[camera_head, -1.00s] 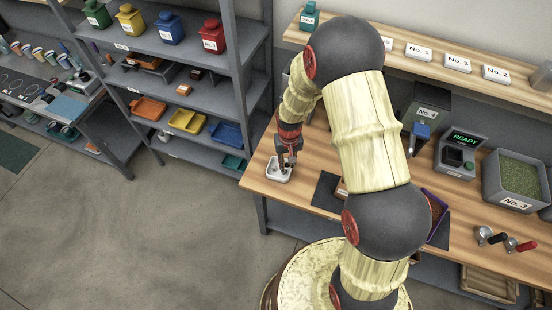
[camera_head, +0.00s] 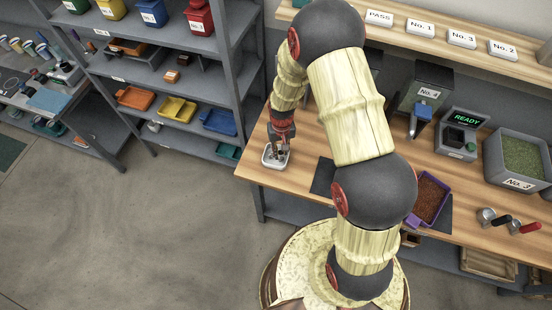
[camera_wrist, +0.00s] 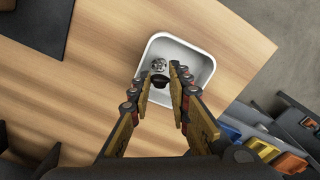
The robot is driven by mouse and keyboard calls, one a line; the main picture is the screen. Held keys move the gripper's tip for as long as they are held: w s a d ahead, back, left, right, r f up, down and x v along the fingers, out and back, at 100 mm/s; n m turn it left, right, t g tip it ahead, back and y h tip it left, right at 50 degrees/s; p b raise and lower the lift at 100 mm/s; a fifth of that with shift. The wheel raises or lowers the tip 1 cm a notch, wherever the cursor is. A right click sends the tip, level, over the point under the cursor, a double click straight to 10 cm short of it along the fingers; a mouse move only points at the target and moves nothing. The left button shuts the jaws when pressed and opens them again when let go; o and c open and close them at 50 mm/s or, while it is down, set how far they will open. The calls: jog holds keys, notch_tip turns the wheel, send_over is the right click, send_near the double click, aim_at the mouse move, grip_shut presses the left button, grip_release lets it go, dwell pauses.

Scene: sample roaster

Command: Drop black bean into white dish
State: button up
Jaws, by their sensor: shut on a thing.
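The white dish (camera_head: 266,160) is a small square dish near the left end of the wooden bench; its rim also shows in the wrist view (camera_wrist: 184,36). My gripper (camera_head: 278,156) points down over the dish. In the wrist view my gripper (camera_wrist: 161,83) has a small black bean (camera_wrist: 160,81) between its fingertips, so it is shut on the bean. The fingertips overlap the dish's inside. I cannot tell how high the bean is above the dish floor. A small grey speckled thing (camera_wrist: 158,65) shows just beyond the bean; its nature is unclear.
A purple tray (camera_head: 447,184) of reddish-brown beans lies on the bench to the right. The No. 4 machine (camera_head: 425,88), the READY device (camera_head: 461,134) and the No. 3 bin (camera_head: 517,184) stand farther right. A grey shelf (camera_head: 233,60) stands left. Bench around the dish is clear.

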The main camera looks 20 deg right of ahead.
jog(key=o, duration=0.7)
jog(key=shift+o, duration=0.2)
notch_tip(320, 180, up, 12)
dwell(0.5)
dwell(0.3)
